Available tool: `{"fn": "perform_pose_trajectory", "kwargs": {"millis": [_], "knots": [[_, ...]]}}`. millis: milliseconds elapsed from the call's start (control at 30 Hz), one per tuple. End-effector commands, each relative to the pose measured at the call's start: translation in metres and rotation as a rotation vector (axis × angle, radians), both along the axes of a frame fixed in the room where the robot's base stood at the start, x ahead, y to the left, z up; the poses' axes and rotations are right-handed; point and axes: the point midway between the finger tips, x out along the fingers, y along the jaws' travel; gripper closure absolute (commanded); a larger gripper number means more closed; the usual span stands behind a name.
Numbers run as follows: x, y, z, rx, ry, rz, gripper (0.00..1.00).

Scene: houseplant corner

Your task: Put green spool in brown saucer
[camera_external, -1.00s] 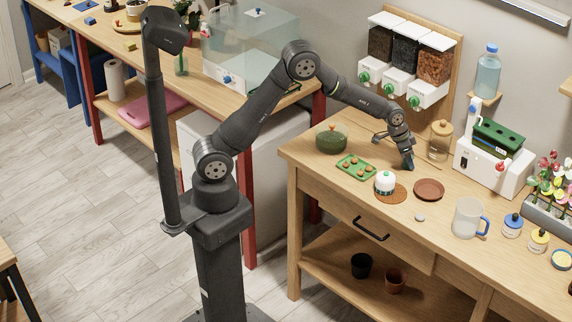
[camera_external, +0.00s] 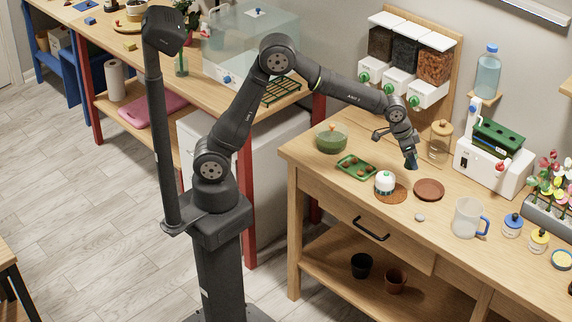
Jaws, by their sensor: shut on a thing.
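My gripper (camera_external: 410,160) points down above the table, behind and a little left of the brown saucer (camera_external: 429,189). It is shut on a small dark greenish thing, which I take to be the green spool (camera_external: 411,165); the fingers hide most of it. It appears to hang a little above the table top. The brown saucer is round, shallow and reddish brown. It lies flat and looks empty. I see no other green spool on the table.
A white pot with a green top (camera_external: 384,183) stands at the edge of a round orange-brown mat (camera_external: 396,196). A green tray (camera_external: 357,172), green bowl (camera_external: 331,140), glass jar (camera_external: 440,142), white machine (camera_external: 490,172) and clear jug (camera_external: 466,220) stand around. A small grey disc (camera_external: 420,217) lies in front.

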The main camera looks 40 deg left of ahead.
Motion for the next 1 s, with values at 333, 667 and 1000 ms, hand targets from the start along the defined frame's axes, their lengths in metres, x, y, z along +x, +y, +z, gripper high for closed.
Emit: {"fn": "perform_pose_trajectory", "kwargs": {"millis": [333, 667, 1000], "knots": [[-0.053, -0.087, 0.005, 0.001, 0.001, -0.125, 0.84], [0.000, -0.075, -0.031, 0.002, 0.002, -0.129, 0.83], [0.051, -0.061, -0.063, 0.000, 0.001, -0.132, 0.83]]}}
